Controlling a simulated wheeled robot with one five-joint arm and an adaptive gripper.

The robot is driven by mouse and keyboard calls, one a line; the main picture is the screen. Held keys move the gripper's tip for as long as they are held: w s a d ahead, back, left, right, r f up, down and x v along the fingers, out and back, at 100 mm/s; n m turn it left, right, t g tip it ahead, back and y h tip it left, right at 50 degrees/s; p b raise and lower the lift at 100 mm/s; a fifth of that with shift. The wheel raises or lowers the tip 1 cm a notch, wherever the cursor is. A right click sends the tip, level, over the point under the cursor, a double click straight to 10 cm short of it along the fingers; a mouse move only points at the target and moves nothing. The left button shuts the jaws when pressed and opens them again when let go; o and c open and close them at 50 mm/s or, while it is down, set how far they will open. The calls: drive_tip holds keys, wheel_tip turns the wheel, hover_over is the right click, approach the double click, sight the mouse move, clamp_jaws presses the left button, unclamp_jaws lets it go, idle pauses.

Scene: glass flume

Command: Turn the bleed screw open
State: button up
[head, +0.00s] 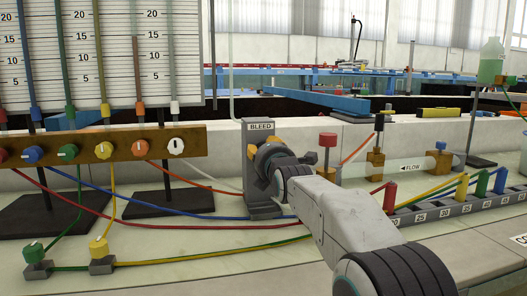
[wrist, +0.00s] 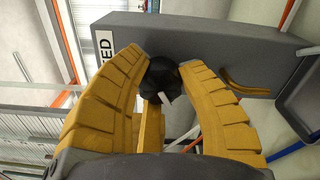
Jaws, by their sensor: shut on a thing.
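The bleed screw (wrist: 166,78) is a black knob with a white mark, seen in the wrist view. It sits on the front of a grey block (head: 264,195) with a BLEED label (head: 260,126), which stands upright on the pale bench in the head view. My gripper (wrist: 163,62) has its two yellow fingers curved around the knob, one on each side, shut on it. In the head view my gripper (head: 264,158) is at the block's upper front and covers most of the screw.
A wooden rail of coloured knobs (head: 142,147) is left of the block, with hoses across the bench. A red-capped post (head: 327,140) stands close on the right. Further right are a FLOW tube (head: 412,166) and a numbered strip with coloured plugs (head: 465,202).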

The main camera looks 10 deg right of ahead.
drive_tip(key=shift+r, duration=0.1)
drive_tip(key=o, duration=1.2)
drive_tip(key=shift+s, duration=5.95)
